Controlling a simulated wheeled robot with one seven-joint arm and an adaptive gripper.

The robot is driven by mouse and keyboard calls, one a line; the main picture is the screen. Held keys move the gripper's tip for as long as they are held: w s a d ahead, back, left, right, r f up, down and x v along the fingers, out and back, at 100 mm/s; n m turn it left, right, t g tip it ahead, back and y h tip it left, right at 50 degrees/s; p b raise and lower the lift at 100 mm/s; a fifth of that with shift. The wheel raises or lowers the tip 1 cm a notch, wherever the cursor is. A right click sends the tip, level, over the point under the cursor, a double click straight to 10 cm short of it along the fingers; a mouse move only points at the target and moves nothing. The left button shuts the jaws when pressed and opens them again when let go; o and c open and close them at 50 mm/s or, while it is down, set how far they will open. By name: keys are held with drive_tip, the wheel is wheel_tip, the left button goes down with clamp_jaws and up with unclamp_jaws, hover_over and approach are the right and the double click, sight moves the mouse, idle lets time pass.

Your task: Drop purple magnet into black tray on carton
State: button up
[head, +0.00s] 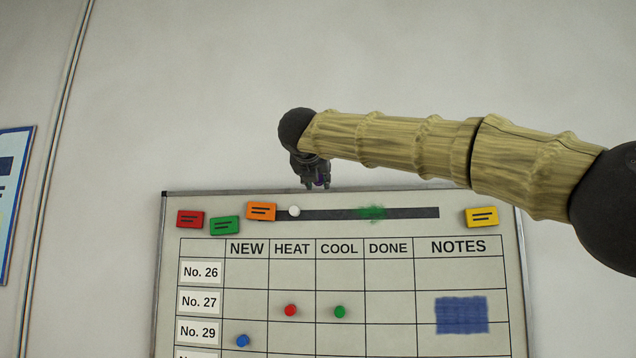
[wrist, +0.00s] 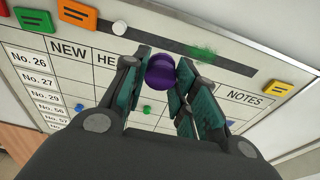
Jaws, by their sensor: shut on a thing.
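The purple magnet (wrist: 160,71) is a round knob held between the fingertips of my gripper (wrist: 158,80) in the wrist view. My gripper (head: 314,183) is shut on it, just above the top edge of the whiteboard in the head view. The black tray and the carton are not in either view.
The whiteboard (head: 400,270) carries a printed grid. A white magnet (head: 294,211) sits on its dark strip (head: 410,213) beside a green smudge. Red, green and blue magnets are on the grid. Coloured cards line the top. The wall above is bare.

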drive_tip(key=shift+s+a+b, duration=0.2)
drive_tip(key=shift+s+b, duration=0.7)
drive_tip(key=shift+s, duration=0.85)
